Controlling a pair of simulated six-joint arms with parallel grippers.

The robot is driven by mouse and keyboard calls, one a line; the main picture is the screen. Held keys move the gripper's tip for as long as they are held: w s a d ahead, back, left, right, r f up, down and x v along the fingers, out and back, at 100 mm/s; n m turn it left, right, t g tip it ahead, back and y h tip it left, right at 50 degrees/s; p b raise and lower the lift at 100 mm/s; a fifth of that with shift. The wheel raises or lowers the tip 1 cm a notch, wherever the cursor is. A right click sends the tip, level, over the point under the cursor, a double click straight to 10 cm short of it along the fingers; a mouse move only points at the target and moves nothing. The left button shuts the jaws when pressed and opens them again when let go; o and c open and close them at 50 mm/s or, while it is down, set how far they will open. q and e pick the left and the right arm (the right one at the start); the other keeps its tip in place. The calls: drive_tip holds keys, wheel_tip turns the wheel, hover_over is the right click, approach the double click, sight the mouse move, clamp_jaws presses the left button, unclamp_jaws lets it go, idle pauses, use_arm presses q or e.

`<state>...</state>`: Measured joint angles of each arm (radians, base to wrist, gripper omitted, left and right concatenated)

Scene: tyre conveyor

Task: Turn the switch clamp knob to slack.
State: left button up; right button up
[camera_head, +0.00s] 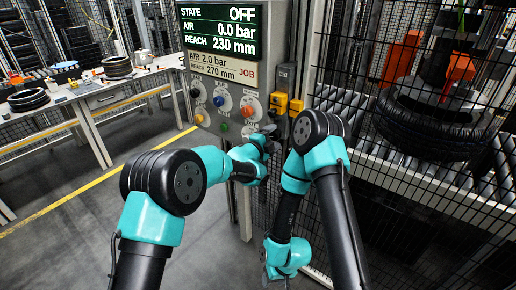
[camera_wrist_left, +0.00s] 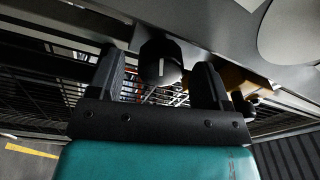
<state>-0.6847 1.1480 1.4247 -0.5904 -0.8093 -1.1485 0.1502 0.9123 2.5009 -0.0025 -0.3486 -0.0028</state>
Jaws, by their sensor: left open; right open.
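The control panel (camera_head: 222,85) stands at the middle, with several coloured knobs and a display reading STATE OFF, AIR 0.0 bar, REACH 230 mm. My left gripper (camera_head: 270,136) is at the panel's lower right. In the left wrist view my left gripper (camera_wrist_left: 160,82) is open, its fingers on either side of a black knob (camera_wrist_left: 160,64) with a white pointer line. Gaps show between the knob and both fingers. In the head view the gripper and wrist hide that spot. The knob's label cannot be read. My right gripper (camera_head: 269,268) hangs low, its fingers barely showing.
A card on the panel (camera_head: 222,67) reads AIR 2.0 bar, REACH 270 mm, JOB. Yellow-and-dark fittings (camera_head: 287,104) sit right of the panel. Wire mesh fences off the tyre (camera_head: 430,120) on the roller conveyor. A workbench (camera_head: 110,90) stands left; open floor lies before it.

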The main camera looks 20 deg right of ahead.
use_arm(q)
drive_tip(key=v, duration=1.7)
drive_tip(key=shift+f, duration=0.1)
